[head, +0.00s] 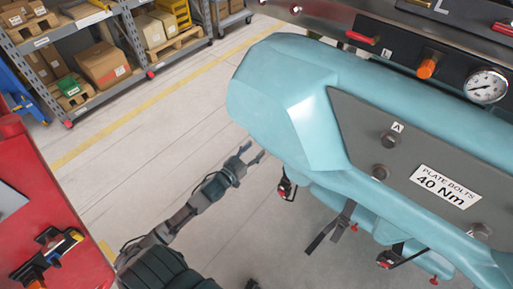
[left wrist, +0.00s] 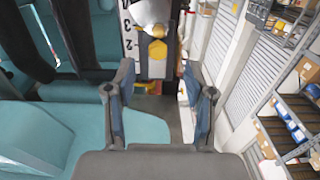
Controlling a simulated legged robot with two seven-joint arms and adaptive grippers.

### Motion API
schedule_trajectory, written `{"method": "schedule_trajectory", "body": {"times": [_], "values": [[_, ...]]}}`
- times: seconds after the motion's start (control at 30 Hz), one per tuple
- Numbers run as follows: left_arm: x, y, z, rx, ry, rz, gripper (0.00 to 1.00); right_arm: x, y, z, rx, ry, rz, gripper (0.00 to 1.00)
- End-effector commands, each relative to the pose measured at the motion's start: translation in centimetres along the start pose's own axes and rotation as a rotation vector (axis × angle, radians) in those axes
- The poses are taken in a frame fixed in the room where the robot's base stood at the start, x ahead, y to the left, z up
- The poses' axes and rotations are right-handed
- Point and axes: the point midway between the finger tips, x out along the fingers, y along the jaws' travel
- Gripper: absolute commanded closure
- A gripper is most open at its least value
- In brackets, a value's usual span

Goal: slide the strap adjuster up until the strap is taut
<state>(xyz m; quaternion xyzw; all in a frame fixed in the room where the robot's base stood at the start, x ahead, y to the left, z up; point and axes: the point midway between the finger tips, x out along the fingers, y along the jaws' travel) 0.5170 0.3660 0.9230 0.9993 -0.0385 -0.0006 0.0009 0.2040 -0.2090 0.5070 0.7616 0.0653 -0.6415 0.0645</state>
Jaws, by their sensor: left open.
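A dark strap (head: 321,238) hangs below the teal coaster car (head: 290,75) in the head view, its loose end slanting down to the left. An adjuster on it is too small to tell apart. My left gripper (head: 250,157) is left of the car's lower edge, apart from the strap. In the left wrist view the left gripper (left wrist: 160,98) has its two fingers wide apart with nothing between them. Dark bands (left wrist: 25,40) cross the teal bodywork at the left there; I cannot tell whether they are the strap. My right gripper is not in view.
A grey panel labelled "Plate bolts 40 Nm" (head: 447,186) and a pressure gauge (head: 486,86) are at the right. A red cart (head: 45,215) stands at the left. Shelves with boxes (head: 103,64) are at the back. Grey floor (head: 150,135) between is clear.

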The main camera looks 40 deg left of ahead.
Motion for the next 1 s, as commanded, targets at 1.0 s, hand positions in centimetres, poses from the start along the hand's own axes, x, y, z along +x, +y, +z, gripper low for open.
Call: {"method": "schedule_trajectory", "body": {"times": [1.0], "values": [[-14.0,5.2,33.4,0.044,-0.847,-0.118,0.46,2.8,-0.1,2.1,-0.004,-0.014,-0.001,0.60]]}}
